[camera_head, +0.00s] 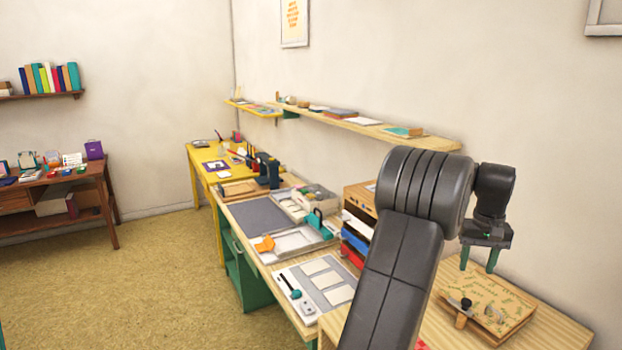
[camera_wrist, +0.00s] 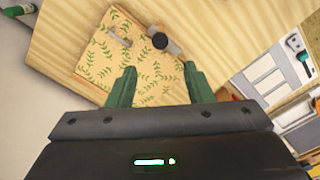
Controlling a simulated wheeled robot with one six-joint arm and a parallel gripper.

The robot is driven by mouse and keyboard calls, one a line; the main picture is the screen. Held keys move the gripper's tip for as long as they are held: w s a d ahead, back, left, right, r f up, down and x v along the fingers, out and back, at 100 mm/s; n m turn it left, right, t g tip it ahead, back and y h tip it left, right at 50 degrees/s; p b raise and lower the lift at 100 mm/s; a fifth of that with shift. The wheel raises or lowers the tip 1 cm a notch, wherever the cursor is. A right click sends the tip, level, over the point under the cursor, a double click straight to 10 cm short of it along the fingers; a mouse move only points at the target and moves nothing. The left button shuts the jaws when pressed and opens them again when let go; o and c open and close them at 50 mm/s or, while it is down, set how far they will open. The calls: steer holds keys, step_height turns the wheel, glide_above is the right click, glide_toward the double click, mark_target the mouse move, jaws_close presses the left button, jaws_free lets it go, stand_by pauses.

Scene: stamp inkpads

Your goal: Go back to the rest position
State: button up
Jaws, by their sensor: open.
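My gripper (camera_head: 478,258) is at the right in the head view, with two green fingers pointing down. It is above the wooden table at the right, near a board with a green leaf pattern (camera_head: 492,295). In the wrist view my gripper (camera_wrist: 155,85) shows its two fingers apart, with nothing between them. The leaf-patterned board (camera_wrist: 125,60) lies ahead of the fingers in that view. A stamp-like object with a dark knob (camera_wrist: 160,41) is at the board's edge, apart from the fingers; it also shows in the head view (camera_head: 464,306).
A workbench with a grey tray panel (camera_head: 317,284), an orange item (camera_head: 264,244) and a teal item (camera_head: 315,219) stands left of my arm. A wooden letter rack (camera_head: 360,196) is close behind my arm. A wall shelf (camera_head: 380,130) runs above. The floor (camera_head: 140,290) at left is clear.

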mark_target(467, 301)
step_height(467, 301, down, 11)
steer(key=shift+r+p, duration=0.2)
steer(key=shift+p, duration=0.4)
